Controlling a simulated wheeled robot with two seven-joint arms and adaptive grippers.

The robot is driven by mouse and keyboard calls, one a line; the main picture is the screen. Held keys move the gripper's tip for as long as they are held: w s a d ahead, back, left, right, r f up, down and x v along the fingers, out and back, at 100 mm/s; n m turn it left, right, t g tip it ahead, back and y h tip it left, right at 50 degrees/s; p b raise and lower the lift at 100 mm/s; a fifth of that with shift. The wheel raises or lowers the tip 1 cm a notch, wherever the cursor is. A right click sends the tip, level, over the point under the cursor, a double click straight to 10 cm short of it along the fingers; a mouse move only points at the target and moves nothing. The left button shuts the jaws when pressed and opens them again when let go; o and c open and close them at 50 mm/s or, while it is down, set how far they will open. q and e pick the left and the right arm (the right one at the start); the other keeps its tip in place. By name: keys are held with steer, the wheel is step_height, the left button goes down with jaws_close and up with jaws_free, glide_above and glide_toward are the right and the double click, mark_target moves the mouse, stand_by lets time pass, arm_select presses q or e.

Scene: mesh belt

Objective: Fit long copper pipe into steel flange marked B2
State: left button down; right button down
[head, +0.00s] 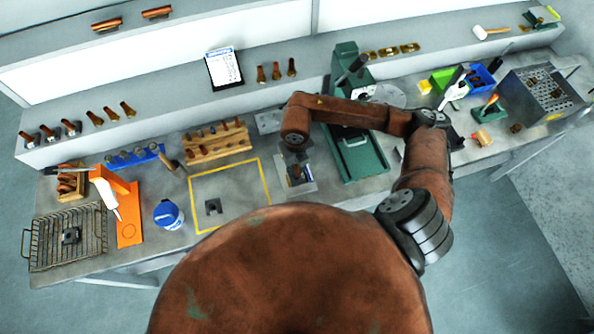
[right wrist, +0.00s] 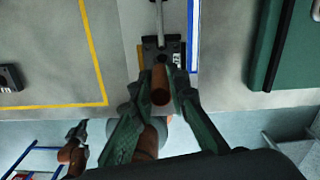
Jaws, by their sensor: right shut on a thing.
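My right gripper (right wrist: 162,88) is shut on a copper pipe (right wrist: 160,86) in the right wrist view. The pipe stands between the fingertips, seen nearly end-on. A dark steel flange (right wrist: 172,52) with a small white label lies just beyond the pipe; I cannot read the label surely. The pipe overlaps the flange's near edge in the picture, and I cannot tell whether it is seated or above. In the head view my right gripper (head: 296,164) is over the fixture plate (head: 307,186), and the arm partly hides it. My left gripper is not in view.
A green press (head: 360,160) stands close to the right of the gripper. A wooden rack of pipes (head: 217,146) is behind left. A yellow-outlined area (head: 235,195) to the left holds one dark flange (head: 213,206). A blue-and-white bottle (head: 168,214) stands farther left.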

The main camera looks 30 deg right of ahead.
mark_target(297, 173)
steer(key=f, duration=0.1)
steer(key=f+p, duration=0.1)
steer(key=f, duration=0.1)
steer(key=shift+w+d, duration=0.15)
steer(key=shift+d, duration=0.1)
steer(key=shift+f, duration=0.3)
steer(key=shift+f, duration=0.15)
steer(key=shift+f, duration=0.15)
steer(key=c, duration=1.9)
jaws_free()
